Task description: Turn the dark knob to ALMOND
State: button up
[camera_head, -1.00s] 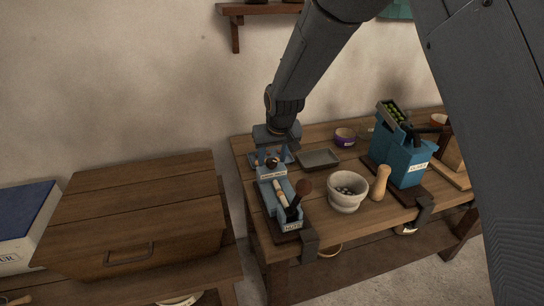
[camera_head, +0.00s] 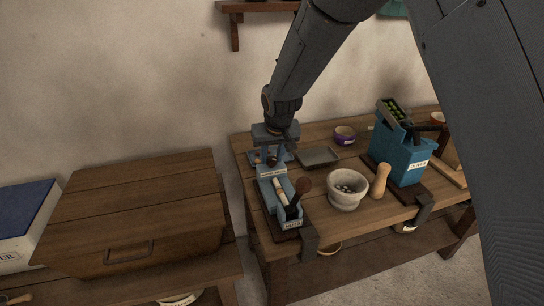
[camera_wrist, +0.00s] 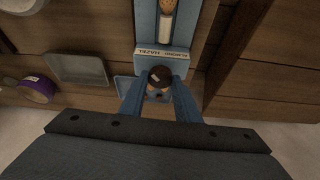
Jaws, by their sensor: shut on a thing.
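The dark knob (camera_wrist: 160,74) sits at the end of a blue device (camera_wrist: 180,25), just beyond a white label strip (camera_wrist: 163,53). A small pale mark shows on the knob's top, left of its middle in the wrist view. The strip appears upside down there; HAZEL is legible at its left part, and the rest is too small to read surely. My gripper (camera_wrist: 160,83) is shut on the knob, one blue finger on each side. In the head view my gripper (camera_head: 270,157) stands over the device's far end, and its fingers largely hide the knob.
The blue device (camera_head: 292,222) has a dark-handled lever and is fixed at the bench's front edge. A grey tray (camera_head: 318,156), a stone mortar (camera_head: 347,190), a wooden pestle (camera_head: 380,181) and a second blue machine (camera_head: 402,160) stand to the right. A wooden chest (camera_head: 140,215) stands left.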

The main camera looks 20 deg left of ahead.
jog(key=shift+a+m+t+h+b, duration=0.15)
jog(key=shift+m+t+h+b, duration=0.2)
jog(key=shift+m+b, duration=0.65)
jog(key=m+b, duration=0.1)
jog(key=m+h+b, duration=0.1)
jog(key=shift+a+f+m+b, duration=0.1)
jog(key=shift+f+m+b, duration=0.1)
jog(key=shift+m+b, duration=0.2)
jog(key=m+b, duration=0.1)
jog(key=m+h+b, duration=0.1)
jog(key=m+b, duration=0.1)
jog(key=shift+a+r+m+h, duration=0.1)
jog(key=shift+m+h, duration=0.15)
jog(key=shift+m, duration=0.05)
jog(key=m+h+b, duration=0.1)
jog(key=m+b, duration=0.1)
jog(key=m, duration=0.1)
jog(key=shift+w+a+r+m, duration=0.1)
jog(key=shift+m, duration=0.3)
jog(key=m+g+h, duration=0.1)
jog(key=m+g, duration=0.1)
jog(key=m, duration=0.2)
jog(key=shift+a+m, duration=0.1)
jog(key=shift+m, duration=0.3)
jog(key=shift+h, duration=0.3)
jog(key=o, duration=1)
